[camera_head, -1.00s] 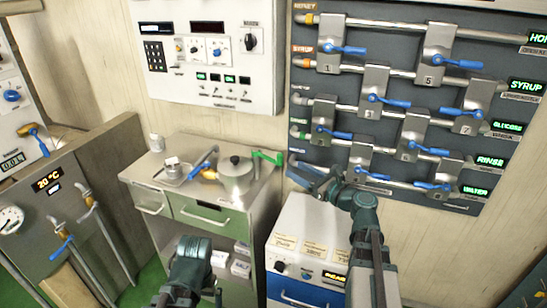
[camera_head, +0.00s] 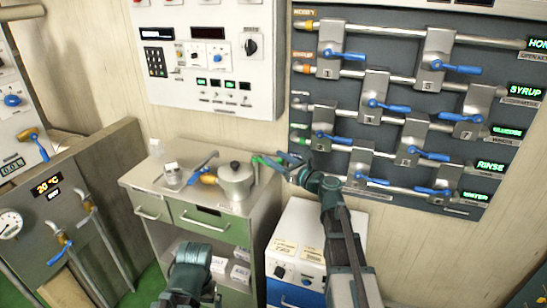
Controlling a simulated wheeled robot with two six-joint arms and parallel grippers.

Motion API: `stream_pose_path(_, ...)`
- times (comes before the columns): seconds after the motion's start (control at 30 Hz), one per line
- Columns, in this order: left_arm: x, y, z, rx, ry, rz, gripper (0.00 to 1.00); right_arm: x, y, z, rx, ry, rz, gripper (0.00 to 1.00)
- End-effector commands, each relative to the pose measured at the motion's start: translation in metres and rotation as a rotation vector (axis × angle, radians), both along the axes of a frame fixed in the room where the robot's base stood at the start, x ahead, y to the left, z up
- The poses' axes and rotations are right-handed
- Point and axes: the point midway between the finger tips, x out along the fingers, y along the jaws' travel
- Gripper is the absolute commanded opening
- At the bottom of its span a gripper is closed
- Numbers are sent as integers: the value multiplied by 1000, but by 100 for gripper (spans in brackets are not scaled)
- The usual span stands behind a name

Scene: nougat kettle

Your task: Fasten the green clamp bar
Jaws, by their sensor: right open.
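The green clamp bar (camera_head: 262,160) sticks out at the right side of the lid of a small grey metal kettle (camera_head: 236,184) on the cabinet top. My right gripper (camera_head: 284,162) is open at the bar's right end. Its fingers overlap the bar's end in the head view, and I cannot tell whether they touch it. My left gripper (camera_head: 192,268) is low in front of the cabinet, apart from the kettle; its fingers are hard to make out.
A white machine (camera_head: 298,240) stands right of the cabinet. Behind my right arm is a wall panel of pipes and blue valve levers (camera_head: 385,105).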

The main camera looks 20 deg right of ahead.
Motion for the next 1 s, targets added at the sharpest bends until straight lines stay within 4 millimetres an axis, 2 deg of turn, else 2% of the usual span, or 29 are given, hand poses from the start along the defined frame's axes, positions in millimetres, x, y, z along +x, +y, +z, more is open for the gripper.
stream_pose_path(0.03,0,0,0,0,0,0,100,7,2,0,0,0,1,57)
stream_pose_path(0.2,0,0,0,0,0,0,100,15,7,0,0,0,0,57)
stream_pose_path(0.53,0,0,0,0,0,0,100,15,8,0,0,0,0,55)
stream_pose_path(0.83,0,0,0,0,0,0,100,15,7,0,0,0,0,1)
stream_pose_path(1.0,0,0,0,0,0,0,100,15,7,0,0,0,0,0)
